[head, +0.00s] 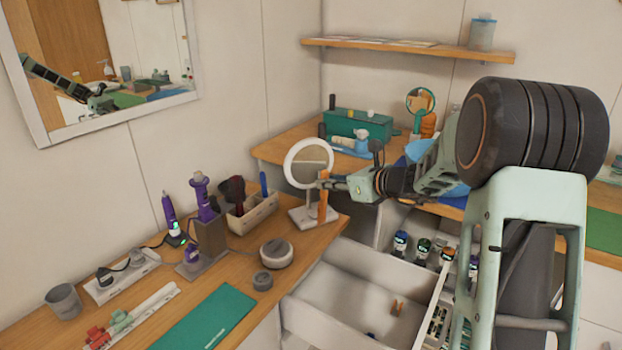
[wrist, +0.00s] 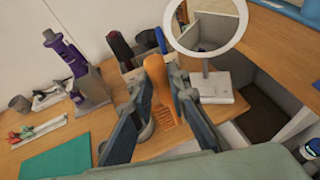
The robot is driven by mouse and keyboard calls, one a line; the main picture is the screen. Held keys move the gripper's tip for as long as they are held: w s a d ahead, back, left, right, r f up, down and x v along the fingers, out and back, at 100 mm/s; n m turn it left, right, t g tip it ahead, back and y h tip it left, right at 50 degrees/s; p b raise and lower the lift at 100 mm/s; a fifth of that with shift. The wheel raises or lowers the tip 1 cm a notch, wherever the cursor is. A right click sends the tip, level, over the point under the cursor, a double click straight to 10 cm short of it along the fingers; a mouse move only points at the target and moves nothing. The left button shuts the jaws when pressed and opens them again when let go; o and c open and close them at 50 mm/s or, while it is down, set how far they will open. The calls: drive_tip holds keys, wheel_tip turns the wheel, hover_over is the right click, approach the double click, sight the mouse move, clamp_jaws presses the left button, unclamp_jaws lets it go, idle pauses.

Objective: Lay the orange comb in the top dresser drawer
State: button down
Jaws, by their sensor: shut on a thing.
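The orange comb (head: 323,204) is upright in my gripper (head: 332,186), in front of the white round mirror (head: 302,215) as the head view sees it. In the wrist view the comb (wrist: 157,84) stands between both fingers of my gripper (wrist: 153,95), its teeth toward the palm. The gripper is shut on it, above the wooden top near the mirror stand. An open white drawer (head: 338,290) lies below and to the right of the wooden top. A small brown item (head: 397,307) is inside it.
The wooden top (head: 250,245) holds a purple-handled tool in a stand (head: 205,220), an organizer (head: 252,213) of brushes, a round speaker-like device (head: 276,253) and a green mat (head: 205,320). Several bottles (head: 423,248) stand in a compartment right of the drawer.

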drive_tip(key=s+d+f+b, duration=0.6)
drive_tip(key=s+d+f, duration=0.1)
drive_tip(key=d+f, duration=0.3)
drive_tip(key=shift+s+d+b, duration=0.25)
drive_tip(key=shift+d+b, duration=0.15)
drive_tip(key=shift+d, duration=0.25)
drive_tip(key=shift+w, duration=0.1)
drive_tip(key=shift+w+a, duration=0.5)
drive_tip(key=shift+w, duration=0.05)
drive_tip(key=shift+f, duration=0.1)
